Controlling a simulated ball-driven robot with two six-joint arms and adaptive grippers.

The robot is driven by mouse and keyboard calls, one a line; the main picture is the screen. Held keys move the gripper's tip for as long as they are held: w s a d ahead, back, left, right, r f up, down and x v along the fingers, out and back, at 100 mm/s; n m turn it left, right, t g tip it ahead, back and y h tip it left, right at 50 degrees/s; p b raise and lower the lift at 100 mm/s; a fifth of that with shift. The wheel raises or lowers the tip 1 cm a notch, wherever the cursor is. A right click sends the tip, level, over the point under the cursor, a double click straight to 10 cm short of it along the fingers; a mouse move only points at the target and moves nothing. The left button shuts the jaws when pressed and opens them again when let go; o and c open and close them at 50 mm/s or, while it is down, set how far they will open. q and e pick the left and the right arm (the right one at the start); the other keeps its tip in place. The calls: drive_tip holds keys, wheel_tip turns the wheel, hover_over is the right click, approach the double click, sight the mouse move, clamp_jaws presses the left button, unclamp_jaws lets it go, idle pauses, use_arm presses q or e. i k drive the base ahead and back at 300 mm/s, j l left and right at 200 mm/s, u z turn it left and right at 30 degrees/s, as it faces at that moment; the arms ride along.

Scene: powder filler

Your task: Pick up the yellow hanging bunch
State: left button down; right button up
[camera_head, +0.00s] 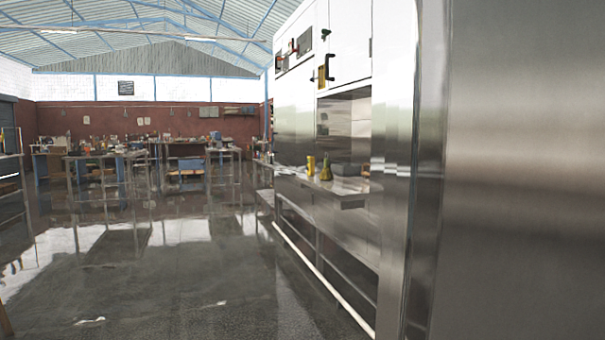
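A small yellow piece (321,77) shows on the front of the tall white and steel machine (345,40), beside a dark handle. It is too small to tell whether it is a bunch or whether it hangs. Below, on the machine's steel shelf (350,187), stand a yellow cylinder (311,165) and, just right of it, a yellow-green object with a narrow top (326,170). Neither of these visibly hangs. Neither of my grippers is in view.
A large steel panel (525,170) fills the right side, close by, and cuts off part of the machine. A white rail (320,278) runs low along the machine. The glossy floor (170,285) at left is clear. Cluttered workbenches (100,155) stand far back.

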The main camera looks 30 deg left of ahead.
sight(326, 175)
drive_tip(key=j+u, duration=0.1)
drive_tip(key=j, duration=0.45)
drive_tip(key=i+j, duration=0.15)
drive_tip(key=j, duration=0.4)
drive_tip(key=j+u, duration=0.15)
drive_tip(key=j, duration=0.4)
drive_tip(key=i+j+u, duration=0.1)
drive_tip(key=i+j, duration=0.3)
drive_tip(key=i, duration=0.15)
drive_tip(key=i+j+u, duration=0.1)
drive_tip(key=i+j, duration=0.3)
drive_tip(key=i, duration=0.2)
drive_tip(key=i+l+u, duration=0.2)
drive_tip(key=i+l, duration=1.05)
drive_tip(key=i+j, duration=0.25)
drive_tip(key=i, duration=0.25)
drive_tip(key=i+j+u, duration=0.1)
drive_tip(key=i+j, duration=0.2)
drive_tip(key=i, duration=0.2)
drive_tip(key=i+j, duration=0.2)
drive_tip(key=i, duration=0.3)
drive_tip(key=j+u, duration=0.05)
